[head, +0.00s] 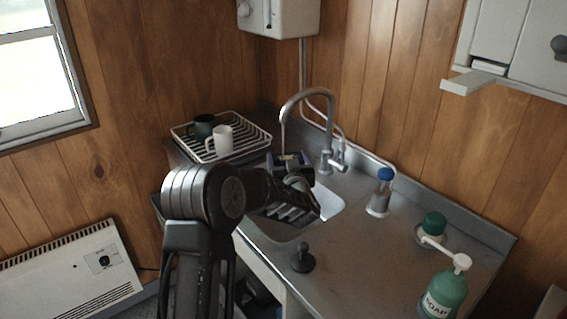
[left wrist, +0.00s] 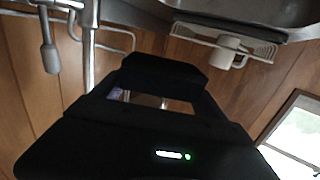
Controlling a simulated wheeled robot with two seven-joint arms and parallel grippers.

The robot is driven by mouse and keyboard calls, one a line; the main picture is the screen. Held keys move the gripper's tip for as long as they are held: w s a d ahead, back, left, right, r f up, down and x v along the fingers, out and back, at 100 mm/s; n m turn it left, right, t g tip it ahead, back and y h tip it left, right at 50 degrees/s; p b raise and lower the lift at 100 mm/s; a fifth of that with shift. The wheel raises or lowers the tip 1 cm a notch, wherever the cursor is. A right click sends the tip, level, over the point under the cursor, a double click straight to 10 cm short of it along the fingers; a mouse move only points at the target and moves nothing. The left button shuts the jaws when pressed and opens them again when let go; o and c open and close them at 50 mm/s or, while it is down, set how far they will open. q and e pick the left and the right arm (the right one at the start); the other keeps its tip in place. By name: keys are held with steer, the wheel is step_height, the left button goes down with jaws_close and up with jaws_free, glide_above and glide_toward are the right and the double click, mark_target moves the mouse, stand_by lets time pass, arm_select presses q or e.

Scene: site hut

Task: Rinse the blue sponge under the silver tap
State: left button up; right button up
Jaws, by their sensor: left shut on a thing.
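The silver tap (head: 328,125) curves over the sink basin (head: 329,203). A thin pale streak runs down below its spout, and it looks like water. My left gripper (head: 290,161) is under the spout, above the basin, shut on the blue sponge. Only small blue-violet patches show at the jaws, so most of the sponge is hidden. In the left wrist view the dark gripper (left wrist: 160,95) fills the middle, with a small bluish patch between its fingers. The tap's post (left wrist: 89,50) shows behind it. My right gripper is out of view.
A dish rack (head: 250,146) with a white mug (head: 223,141) and a dark mug (head: 204,127) stands behind left. A black plug (head: 303,259) is on the front counter.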

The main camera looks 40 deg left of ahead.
arm_select(q)
steer(key=shift+s+a, duration=0.1)
steer(key=shift+a, duration=0.1)
stand_by(0.4)
steer(key=shift+s+a, duration=0.15)
steer(key=shift+a, duration=0.2)
steer(key=shift+s, duration=0.15)
stand_by(0.3)
steer(key=s+d+b, duration=0.1)
steer(key=s+d, duration=0.2)
steer(key=s, duration=0.4)
steer(key=shift+d, duration=0.2)
steer(key=shift+r, duration=0.1)
stand_by(1.6)
steer(key=s+d+r+p, duration=0.2)
steer(key=s+r, duration=0.2)
steer(key=shift+s, duration=0.3)
